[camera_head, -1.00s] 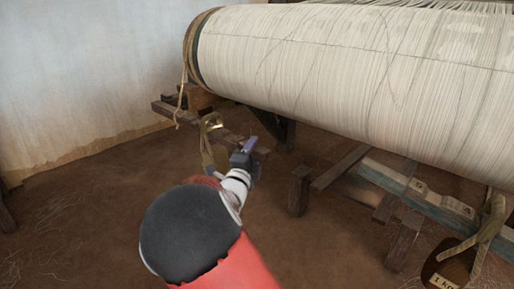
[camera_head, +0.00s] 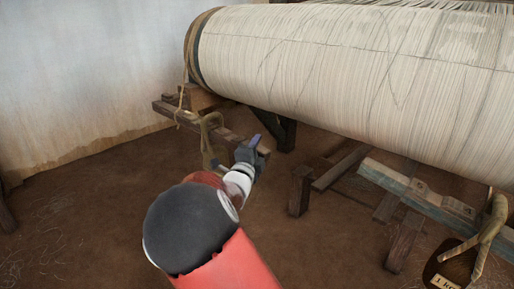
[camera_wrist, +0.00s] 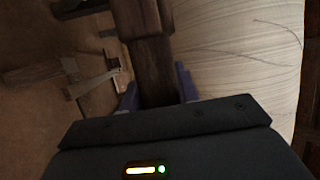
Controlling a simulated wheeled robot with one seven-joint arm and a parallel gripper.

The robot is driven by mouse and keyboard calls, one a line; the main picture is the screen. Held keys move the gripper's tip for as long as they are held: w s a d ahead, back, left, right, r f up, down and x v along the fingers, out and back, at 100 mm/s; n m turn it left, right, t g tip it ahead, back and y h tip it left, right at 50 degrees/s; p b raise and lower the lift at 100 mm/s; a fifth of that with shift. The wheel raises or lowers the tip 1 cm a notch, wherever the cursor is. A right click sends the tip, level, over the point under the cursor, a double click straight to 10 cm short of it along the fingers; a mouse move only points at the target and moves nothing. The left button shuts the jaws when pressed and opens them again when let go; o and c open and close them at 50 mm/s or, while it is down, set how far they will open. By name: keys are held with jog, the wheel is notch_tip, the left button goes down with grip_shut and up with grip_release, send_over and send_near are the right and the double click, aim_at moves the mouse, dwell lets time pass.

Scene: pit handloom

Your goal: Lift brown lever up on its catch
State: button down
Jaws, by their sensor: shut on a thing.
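The brown lever (camera_head: 228,134) is a dark wooden bar under the left end of the big warp roll, running from the left post towards the lower right. My gripper (camera_head: 254,142) is at its right end. In the wrist view the lever (camera_wrist: 145,18) runs straight between the two bluish fingers of my gripper (camera_wrist: 157,90), which are shut on it. A loop of tan cord or strap (camera_head: 207,130) hangs around the lever left of my gripper. I cannot make out the catch clearly.
The roll of white warp threads (camera_head: 340,50) fills the upper right, close above my gripper. A wooden post (camera_head: 299,190) and a pale, worn beam (camera_head: 420,195) stand to the right.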

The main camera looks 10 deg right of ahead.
notch_tip(320, 180, up, 6)
jog(key=n+p, duration=0.1)
jog(key=p, duration=0.3)
jog(key=shift+w+a+r+y+p, duration=0.15)
jog(key=shift+r+y+p, duration=0.15)
jog(key=shift+p, duration=0.1)
jog(key=shift+f, duration=0.15)
jog(key=c, duration=1)
grip_release()
jog(key=shift+n, duration=0.3)
jog(key=shift+c, duration=0.2)
jog(key=v, duration=0.7)
jog(key=shift+s+a, duration=0.25)
jog(key=shift+s, duration=0.1)
